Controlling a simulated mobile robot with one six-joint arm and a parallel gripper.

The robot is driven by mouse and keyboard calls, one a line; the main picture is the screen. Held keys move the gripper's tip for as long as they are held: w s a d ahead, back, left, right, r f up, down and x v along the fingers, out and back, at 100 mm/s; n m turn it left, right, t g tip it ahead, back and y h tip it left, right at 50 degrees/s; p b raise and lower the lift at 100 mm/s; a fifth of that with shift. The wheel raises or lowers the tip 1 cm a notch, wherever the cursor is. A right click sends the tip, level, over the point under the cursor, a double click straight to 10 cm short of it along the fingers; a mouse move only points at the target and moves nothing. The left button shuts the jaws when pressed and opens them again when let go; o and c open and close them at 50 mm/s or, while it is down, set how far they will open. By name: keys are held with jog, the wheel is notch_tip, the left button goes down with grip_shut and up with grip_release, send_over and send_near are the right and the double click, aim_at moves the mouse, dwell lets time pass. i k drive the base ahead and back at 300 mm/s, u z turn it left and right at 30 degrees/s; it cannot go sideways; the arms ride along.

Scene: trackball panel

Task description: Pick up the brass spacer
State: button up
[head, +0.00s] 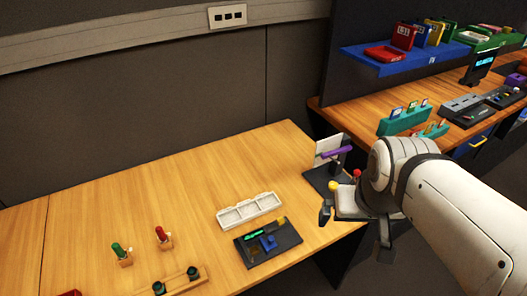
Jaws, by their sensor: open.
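I cannot pick out the brass spacer for certain at this size. A small yellowish piece (281,221) at the back right of a black tray (288,243) could be it, but its shape is unclear. The tray also holds a green piece (253,235) and a blue piece (268,243). My gripper (354,228) is at the right, near the table's right edge. Its two fingers are spread apart with nothing seen between them. It is to the right of the tray and apart from it.
A white tray with compartments (249,210) lies behind the black tray. A dark stand with a purple bar (338,153), a yellow ball (333,186) and a red ball (357,173) are close to my gripper. Wooden holders (172,285) stand front left. The table's back left is clear.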

aim_at(255, 250)
jog(key=z, duration=0.7)
jog(key=k, duration=1.15)
jog(key=u, duration=0.55)
jog(key=i, duration=1)
jog(key=u, duration=0.05)
